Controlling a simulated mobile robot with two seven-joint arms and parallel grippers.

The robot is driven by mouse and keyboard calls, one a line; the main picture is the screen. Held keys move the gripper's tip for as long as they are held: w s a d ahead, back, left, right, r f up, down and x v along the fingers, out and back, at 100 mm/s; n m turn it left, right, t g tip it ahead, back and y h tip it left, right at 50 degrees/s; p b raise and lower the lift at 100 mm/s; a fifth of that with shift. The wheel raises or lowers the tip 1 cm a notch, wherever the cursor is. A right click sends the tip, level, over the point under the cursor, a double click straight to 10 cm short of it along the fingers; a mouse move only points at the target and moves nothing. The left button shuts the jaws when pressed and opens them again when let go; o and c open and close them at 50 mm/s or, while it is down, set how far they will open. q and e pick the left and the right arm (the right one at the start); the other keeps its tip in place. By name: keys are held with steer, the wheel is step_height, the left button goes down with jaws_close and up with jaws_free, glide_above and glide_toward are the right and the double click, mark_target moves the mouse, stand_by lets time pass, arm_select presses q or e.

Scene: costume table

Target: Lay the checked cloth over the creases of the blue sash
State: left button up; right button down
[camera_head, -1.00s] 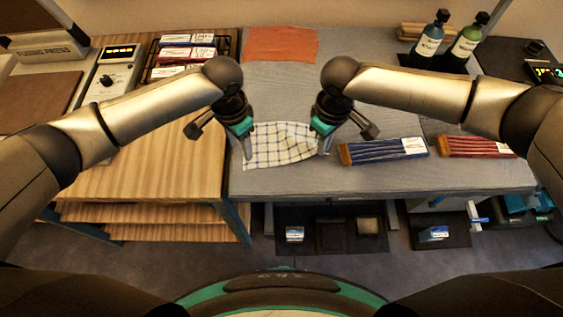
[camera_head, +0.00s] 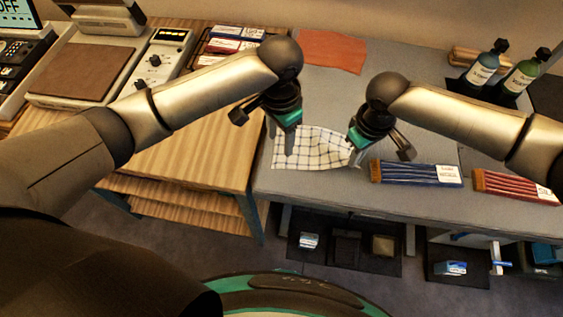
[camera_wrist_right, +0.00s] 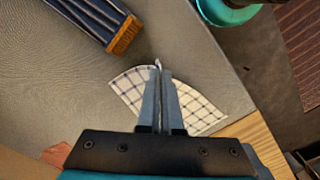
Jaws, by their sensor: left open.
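The white checked cloth (camera_head: 315,147) lies on the grey table between my two grippers and shows also in the right wrist view (camera_wrist_right: 198,108). The folded blue sash (camera_head: 410,173), with lengthwise creases and a white label, lies to the right of the cloth; its brown end shows in the right wrist view (camera_wrist_right: 124,36). My left gripper (camera_head: 288,150) is open at the cloth's left part; whether it touches the cloth is unclear. My right gripper (camera_head: 355,158) is shut on the cloth's right end; a bit of white cloth shows between its fingertips (camera_wrist_right: 157,68).
A red folded sash (camera_head: 510,186) lies right of the blue one. An orange cloth (camera_head: 332,52) lies at the back. Two bottles (camera_head: 485,66) stand at the back right. A wooden table (camera_head: 190,130) adjoins on the left.

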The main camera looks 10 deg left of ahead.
mark_target(280, 165)
arm_select(q)
step_height(280, 165, down, 9)
steer(key=shift+f, duration=0.1)
stand_by(0.4)
steer(key=shift+s, duration=0.1)
steer(key=shift+c, duration=0.3)
jaws_close()
stand_by(0.5)
steer(key=shift+a+f, duration=0.1)
stand_by(0.4)
steer(key=shift+r, duration=2.65)
